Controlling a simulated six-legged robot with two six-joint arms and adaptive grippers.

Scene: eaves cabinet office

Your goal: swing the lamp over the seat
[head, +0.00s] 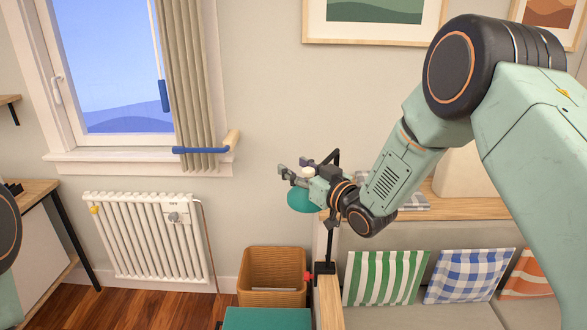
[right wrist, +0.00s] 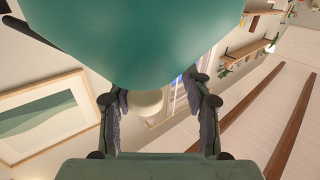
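The lamp has a teal shade (head: 302,201) and a black post (head: 324,245) that stands at the wooden end of the sofa. The shade hangs left of the post, above the basket side and not above the grey seat (head: 395,319). My right gripper (head: 298,172) is at the shade, with a cream knob (head: 308,172) by its fingers. In the right wrist view the teal shade (right wrist: 160,40) fills the top. The cream knob (right wrist: 147,102) shows between the spread fingers, with a gap on its right. My left gripper is out of view.
A wicker basket (head: 273,252) and a teal box (head: 265,319) stand on the floor left of the sofa. Striped (head: 388,278) and checked (head: 468,276) pillows lean on the sofa back. A radiator (head: 140,240) is on the wall under the window.

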